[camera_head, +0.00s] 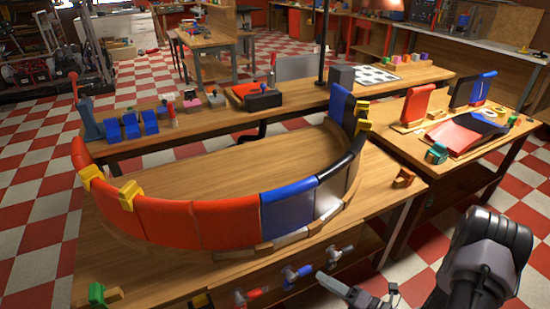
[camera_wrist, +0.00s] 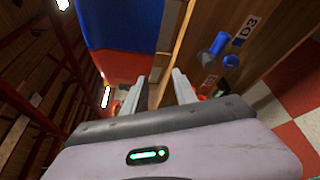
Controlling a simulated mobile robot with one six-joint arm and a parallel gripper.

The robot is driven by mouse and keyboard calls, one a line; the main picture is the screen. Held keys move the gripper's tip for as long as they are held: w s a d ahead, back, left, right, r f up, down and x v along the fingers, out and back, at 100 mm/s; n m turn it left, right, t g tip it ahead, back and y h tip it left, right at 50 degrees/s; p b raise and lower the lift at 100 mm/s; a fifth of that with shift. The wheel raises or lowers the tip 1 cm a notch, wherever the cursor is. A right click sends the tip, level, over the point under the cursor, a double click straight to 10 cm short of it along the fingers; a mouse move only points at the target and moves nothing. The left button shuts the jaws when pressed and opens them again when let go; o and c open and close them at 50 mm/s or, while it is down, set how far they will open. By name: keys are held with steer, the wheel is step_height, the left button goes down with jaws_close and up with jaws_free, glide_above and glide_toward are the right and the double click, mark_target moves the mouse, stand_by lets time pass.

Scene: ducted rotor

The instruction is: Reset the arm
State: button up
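My arm (camera_head: 485,255) comes in at the lower right of the head view, dark grey and bent. My gripper (camera_head: 362,292) is low at the bottom edge there, in front of the main table's front side and partly cut off. In the wrist view the two grey fingers of my gripper (camera_wrist: 157,90) stand apart with a gap between them. I see nothing held between them. Past the fingers are a blue and red surface and a wooden front with a label reading D3 (camera_wrist: 248,28).
A curved wall of red and blue panels (camera_head: 170,222) stands on the wooden table (camera_head: 400,195). Knobs with red and blue handles (camera_head: 297,275) stick out of its front near my gripper. A side table (camera_head: 400,150) stands right. Checkered floor (camera_head: 35,220) is open at left.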

steer(key=s+a+r+n+g, duration=0.3)
steer(key=a+r+n+g, duration=0.2)
steer(key=r+n, duration=0.4)
steer(key=s+a+r+n+g, duration=0.3)
steer(key=a+r+n+g, duration=0.25)
steer(key=r+n, duration=0.4)
steer(key=s+d+r+n+t+h, duration=0.2)
steer(key=s+r+n+h, duration=0.7)
steer(key=n, duration=0.9)
step_height(320, 180, up, 3)
steer(key=shift+s+r+t, duration=0.15)
steer(key=shift+s+t, duration=0.6)
steer(key=shift+t, duration=0.4)
